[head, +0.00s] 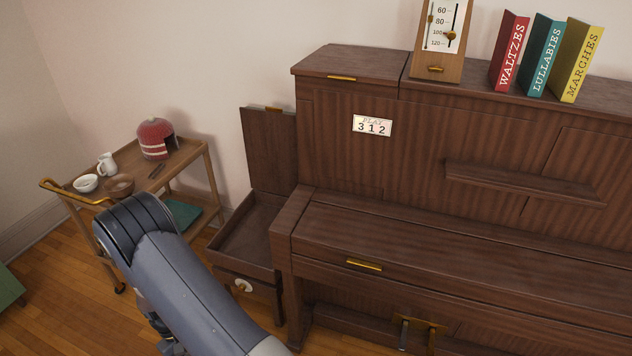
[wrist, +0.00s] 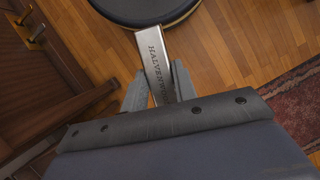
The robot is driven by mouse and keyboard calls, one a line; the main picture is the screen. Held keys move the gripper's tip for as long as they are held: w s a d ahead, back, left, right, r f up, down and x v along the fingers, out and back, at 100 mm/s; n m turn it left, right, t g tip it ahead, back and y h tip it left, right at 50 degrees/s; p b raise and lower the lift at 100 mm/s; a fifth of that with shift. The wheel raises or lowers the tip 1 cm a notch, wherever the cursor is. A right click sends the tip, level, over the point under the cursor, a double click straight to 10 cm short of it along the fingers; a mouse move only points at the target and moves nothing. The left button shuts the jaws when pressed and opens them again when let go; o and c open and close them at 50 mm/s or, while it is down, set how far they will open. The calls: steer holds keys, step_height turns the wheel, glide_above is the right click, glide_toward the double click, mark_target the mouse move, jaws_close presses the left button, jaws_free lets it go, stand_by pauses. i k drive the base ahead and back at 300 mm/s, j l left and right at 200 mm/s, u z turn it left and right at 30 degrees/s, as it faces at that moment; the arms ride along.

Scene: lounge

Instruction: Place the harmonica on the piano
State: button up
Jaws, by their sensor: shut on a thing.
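In the wrist view my gripper (wrist: 156,82) is shut on the harmonica (wrist: 153,52), a slim silver bar with dark lettering reading "HALVENWO…". The harmonica points away from the jaws, above the wooden floor, and its far end overlaps the edge of a round dark stool in the picture. The piano (head: 340,230) is a brown upright filling the right of the head view, with its keyboard lid down. Part of it, with brass pedals, shows at the left of the wrist view (wrist: 55,75). In the head view only my arm shows; the gripper and harmonica are out of sight there.
A metronome (head: 436,68) and red, teal and yellow books (head: 545,58) stand on the piano top; its left part is bare. A narrow ledge (head: 520,183) crosses the front. An open box (head: 240,240) stands left. A trolley (head: 180,160) holds dishes and a red dome. The round stool (wrist: 140,12) is nearby.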

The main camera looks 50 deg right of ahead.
mark_target(607, 97)
steer(key=k+z, duration=0.15)
steer(key=z, duration=0.25)
steer(key=k+l+z, duration=0.15)
steer(key=z, duration=0.25)
steer(key=k+l+z, duration=0.15)
steer(key=z, duration=0.25)
steer(key=k+l+z, duration=0.15)
steer(key=z, duration=0.2)
